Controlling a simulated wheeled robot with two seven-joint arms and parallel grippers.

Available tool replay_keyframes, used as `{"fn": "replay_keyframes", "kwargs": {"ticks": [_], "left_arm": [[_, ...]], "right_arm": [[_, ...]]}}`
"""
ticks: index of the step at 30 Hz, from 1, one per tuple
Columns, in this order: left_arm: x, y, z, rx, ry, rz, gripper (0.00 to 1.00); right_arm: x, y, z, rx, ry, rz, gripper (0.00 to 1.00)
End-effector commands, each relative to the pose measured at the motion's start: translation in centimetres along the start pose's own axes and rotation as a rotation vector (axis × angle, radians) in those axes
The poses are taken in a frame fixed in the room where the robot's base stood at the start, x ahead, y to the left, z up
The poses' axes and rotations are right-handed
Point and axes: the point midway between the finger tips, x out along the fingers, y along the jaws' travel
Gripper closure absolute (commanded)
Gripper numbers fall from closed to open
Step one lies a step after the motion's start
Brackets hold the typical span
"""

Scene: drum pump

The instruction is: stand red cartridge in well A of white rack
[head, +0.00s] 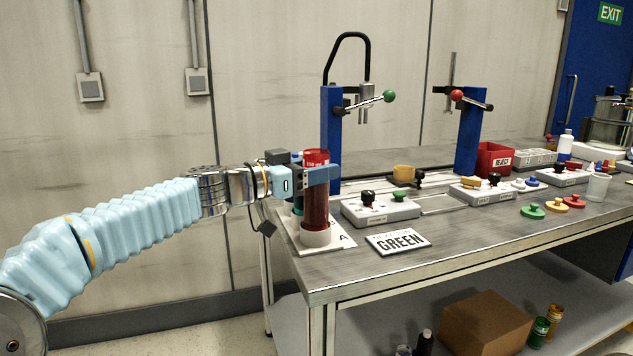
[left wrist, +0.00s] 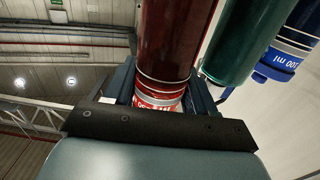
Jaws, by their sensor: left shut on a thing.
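The red cartridge (head: 316,207) stands upright in the grip of my left gripper (head: 318,174), which is shut around its upper part. It also fills the top of the left wrist view (left wrist: 175,40). Its lower end meets the white cup of well A (head: 315,238), at the front of the white rack (head: 334,249); how deep it sits inside I cannot tell. The letter A is printed beside the cup. A green cartridge (left wrist: 245,38) and a blue-capped one (left wrist: 282,60) are close beside the red one in the left wrist view. My right gripper is out of view.
A GREEN sign (head: 398,242) lies right of the rack. Behind it are a grey control box (head: 381,210) and a blue pump stand (head: 330,135). Coloured knobs and a red reject bin (head: 494,158) are farther right. The bench's front edge (head: 430,255) is clear.

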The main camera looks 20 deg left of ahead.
Motion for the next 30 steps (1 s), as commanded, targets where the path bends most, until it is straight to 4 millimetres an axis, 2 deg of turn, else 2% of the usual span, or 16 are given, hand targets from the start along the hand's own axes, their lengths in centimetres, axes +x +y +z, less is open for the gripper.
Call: {"fn": "replay_keyframes", "kwargs": {"ticks": [1, 3, 10, 11, 13, 23, 26, 30], "left_arm": [[0.0, 0.1, 1.1, -0.003, -0.002, 0.002, 1.0], [0.0, 0.1, 1.9, -0.002, -0.001, 0.001, 1.0], [0.1, 0.2, 2.1, 0.001, 0.001, 0.002, 1.0], [0.1, 0.1, 2.1, 0.0, 0.0, 0.001, 0.43], [0.1, 0.2, 2.1, 0.0, 0.0, 0.002, 0.34], [-0.3, 0.1, 2.2, 0.001, 0.0, 0.0, 0.34], [-1.5, 0.1, 2.3, 0.001, 0.001, -0.001, 0.34], [-4.6, 0.1, 2.4, 0.004, 0.001, -0.003, 0.34]], "right_arm": [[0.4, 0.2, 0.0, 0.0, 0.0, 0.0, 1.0], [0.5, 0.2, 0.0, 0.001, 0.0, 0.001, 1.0], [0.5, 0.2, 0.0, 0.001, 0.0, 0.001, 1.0], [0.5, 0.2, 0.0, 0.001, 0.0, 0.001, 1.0], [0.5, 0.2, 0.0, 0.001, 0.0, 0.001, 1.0], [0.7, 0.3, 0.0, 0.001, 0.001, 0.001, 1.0], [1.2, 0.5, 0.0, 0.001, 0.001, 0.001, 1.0], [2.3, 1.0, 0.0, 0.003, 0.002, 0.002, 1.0]]}}
